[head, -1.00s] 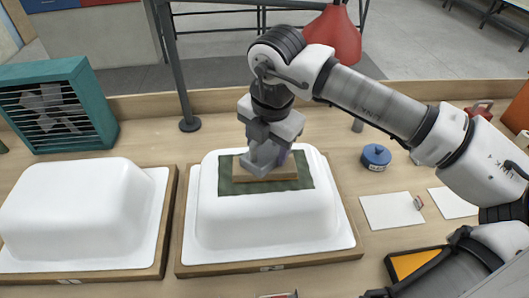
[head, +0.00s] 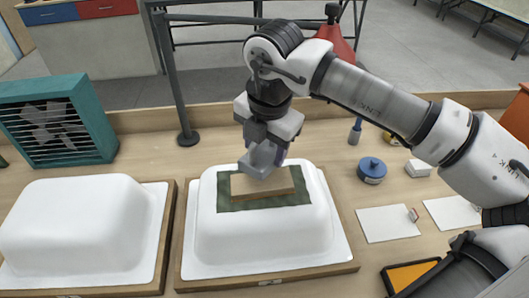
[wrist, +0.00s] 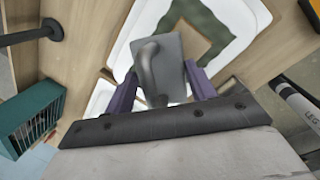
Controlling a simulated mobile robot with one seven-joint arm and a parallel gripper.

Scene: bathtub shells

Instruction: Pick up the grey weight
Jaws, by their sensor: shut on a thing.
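The grey weight (head: 258,160) is a block with a raised handle. My gripper (head: 268,146) is shut on it, above the middle shell. In the wrist view the weight (wrist: 172,72) sits between the purple fingers of my gripper (wrist: 160,80). A wooden block (head: 262,187) lies under the weight on a green mat (head: 232,205), on top of the white shell (head: 270,235). The weight appears a little above the block, its lower end overlapping the block's back edge in the head view.
A second white shell (head: 75,225) stands at the left, with a teal fan box (head: 58,120) behind it. A dark post (head: 175,85) rises behind the shells. A blue round container (head: 371,170) and white cards (head: 388,223) lie to the right.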

